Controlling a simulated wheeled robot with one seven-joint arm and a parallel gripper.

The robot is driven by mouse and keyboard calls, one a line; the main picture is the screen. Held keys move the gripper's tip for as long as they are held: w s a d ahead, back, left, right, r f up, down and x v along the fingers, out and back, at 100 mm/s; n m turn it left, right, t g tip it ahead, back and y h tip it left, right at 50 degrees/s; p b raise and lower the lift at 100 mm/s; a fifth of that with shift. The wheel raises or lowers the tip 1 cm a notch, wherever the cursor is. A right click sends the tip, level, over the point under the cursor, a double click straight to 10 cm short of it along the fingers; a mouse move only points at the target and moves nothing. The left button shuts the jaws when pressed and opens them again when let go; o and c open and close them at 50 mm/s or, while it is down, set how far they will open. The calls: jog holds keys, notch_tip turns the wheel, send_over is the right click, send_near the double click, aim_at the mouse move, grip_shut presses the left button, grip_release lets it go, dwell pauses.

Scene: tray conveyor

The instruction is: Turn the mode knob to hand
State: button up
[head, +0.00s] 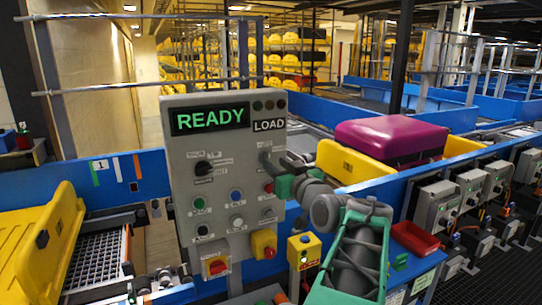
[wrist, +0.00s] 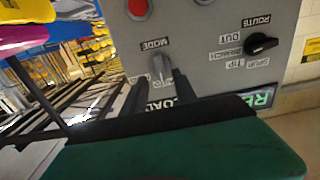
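The grey control panel (head: 181,150) stands upright in front of me, with a green READY display (head: 210,118) and the word LOAD lit beside it. The mode knob (wrist: 161,67), a small grey lever under an upside-down MODE label, shows in the wrist view. My gripper (wrist: 160,86) is at the panel, its two dark fingers apart on either side of the knob. I cannot tell whether they touch it. The knob's position labels are mostly hidden by the fingers. In the head view my gripper (head: 276,160) covers most of the knob.
A black routing knob (head: 203,168) sits left on the panel, with several push buttons below. A yellow-based red button (head: 264,243) juts out at the lower right. A magenta suitcase (head: 390,138) lies in a yellow tray (head: 352,163) behind. Blue conveyor walls flank the panel.

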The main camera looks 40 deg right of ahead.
aim_at(269, 159)
jog(key=p+x, duration=0.1)
jog(key=x, duration=0.2)
jog(key=shift+w+d, duration=0.1)
jog(key=shift+w, duration=0.3)
grip_shut()
